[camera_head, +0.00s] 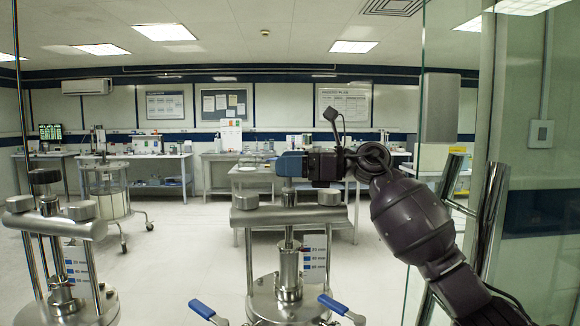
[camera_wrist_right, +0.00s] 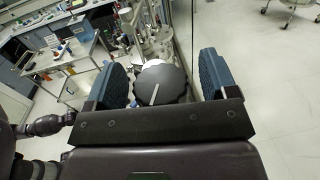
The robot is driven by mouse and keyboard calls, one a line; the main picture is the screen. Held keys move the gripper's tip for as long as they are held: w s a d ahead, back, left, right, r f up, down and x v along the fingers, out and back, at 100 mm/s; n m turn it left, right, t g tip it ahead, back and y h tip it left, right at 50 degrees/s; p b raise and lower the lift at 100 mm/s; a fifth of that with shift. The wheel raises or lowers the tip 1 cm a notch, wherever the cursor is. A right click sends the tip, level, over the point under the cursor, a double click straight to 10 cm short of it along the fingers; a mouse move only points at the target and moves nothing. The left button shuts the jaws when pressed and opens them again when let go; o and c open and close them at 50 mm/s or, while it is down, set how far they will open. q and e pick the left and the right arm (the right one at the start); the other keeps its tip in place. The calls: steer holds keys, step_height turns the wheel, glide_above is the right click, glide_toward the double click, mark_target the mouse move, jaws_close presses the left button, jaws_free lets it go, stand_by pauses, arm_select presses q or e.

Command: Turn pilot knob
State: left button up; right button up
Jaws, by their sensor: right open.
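In the right wrist view a round black knob (camera_wrist_right: 160,84) with a white pointer line sits between the blue finger pads of my right gripper (camera_wrist_right: 160,78). The gripper is open, with a gap visible beside the knob. The pointer slants from lower left to upper right. In the head view my right gripper (camera_head: 291,164) comes in from the right, level above the middle metal column's crossbar (camera_head: 288,216). The fingers hide the knob there; only the metal stem below (camera_head: 289,197) shows. My left gripper is not in view.
A similar column stands at left with a black knob (camera_head: 44,177) on top. Blue lever handles (camera_head: 201,309) show at the bottom. A glass panel (camera_head: 455,110) stands close by my right arm. Lab benches (camera_head: 160,157) line the back; the floor between is mostly open.

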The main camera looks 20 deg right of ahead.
step_height(320, 180, up, 9)
steer(key=p, duration=0.3)
steer(key=shift+s+p, duration=0.15)
steer(key=shift+p, duration=0.15)
arm_select(q)
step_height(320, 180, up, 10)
steer(key=p, duration=0.6)
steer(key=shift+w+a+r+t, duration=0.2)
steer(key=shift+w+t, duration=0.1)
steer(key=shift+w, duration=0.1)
arm_select(e)
step_height(320, 180, up, 10)
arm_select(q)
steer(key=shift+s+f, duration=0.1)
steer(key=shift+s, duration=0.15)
